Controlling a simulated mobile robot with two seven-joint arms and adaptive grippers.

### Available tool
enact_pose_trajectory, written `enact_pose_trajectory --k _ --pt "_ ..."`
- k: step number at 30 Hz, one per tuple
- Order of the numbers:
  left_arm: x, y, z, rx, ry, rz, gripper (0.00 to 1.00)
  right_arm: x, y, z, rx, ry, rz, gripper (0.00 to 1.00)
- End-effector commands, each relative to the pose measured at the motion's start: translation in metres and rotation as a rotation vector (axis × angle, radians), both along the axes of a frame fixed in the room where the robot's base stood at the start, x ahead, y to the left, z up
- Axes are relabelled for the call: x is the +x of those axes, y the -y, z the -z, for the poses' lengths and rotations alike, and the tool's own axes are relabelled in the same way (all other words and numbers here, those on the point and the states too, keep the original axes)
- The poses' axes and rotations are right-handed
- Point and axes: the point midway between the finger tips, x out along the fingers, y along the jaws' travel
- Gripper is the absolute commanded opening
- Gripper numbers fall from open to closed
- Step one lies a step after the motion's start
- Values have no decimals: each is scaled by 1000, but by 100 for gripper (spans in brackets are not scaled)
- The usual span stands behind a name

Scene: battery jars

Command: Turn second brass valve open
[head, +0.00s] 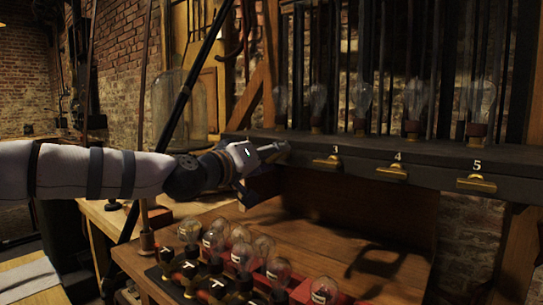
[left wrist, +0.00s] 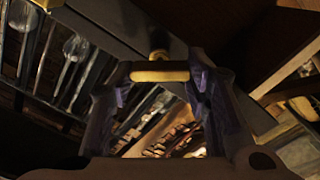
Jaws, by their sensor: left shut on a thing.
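A dark shelf beam (head: 440,174) carries a row of brass valves. Valve 3 (head: 327,161), valve 4 (head: 392,172) and valve 5 (head: 477,183) show with their handles lying along the beam. My left gripper (head: 276,151) is at the beam's left part, just left of valve 3. In the left wrist view a brass valve handle (left wrist: 160,72) lies crosswise between the fingers of my left gripper (left wrist: 165,80), which is shut on it. In the head view this valve and its number are hidden by the gripper. My right gripper is out of view.
Clear glass bulbs (head: 361,98) stand along the top of the beam. A large glass bell jar (head: 172,105) is behind my left arm. The bench's right part is clear.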

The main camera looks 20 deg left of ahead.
Motion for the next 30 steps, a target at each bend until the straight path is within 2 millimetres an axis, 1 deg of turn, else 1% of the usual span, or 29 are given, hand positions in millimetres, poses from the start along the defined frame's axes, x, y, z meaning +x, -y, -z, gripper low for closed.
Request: enact_pose_trajectory --k 18,24,30 --pt "0 0 4 -539 -199 3 15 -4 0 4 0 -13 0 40" --pt "1 -1 5 -684 -252 2 15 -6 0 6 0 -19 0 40" --pt "0 -1 5 -789 -290 2 15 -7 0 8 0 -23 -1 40"
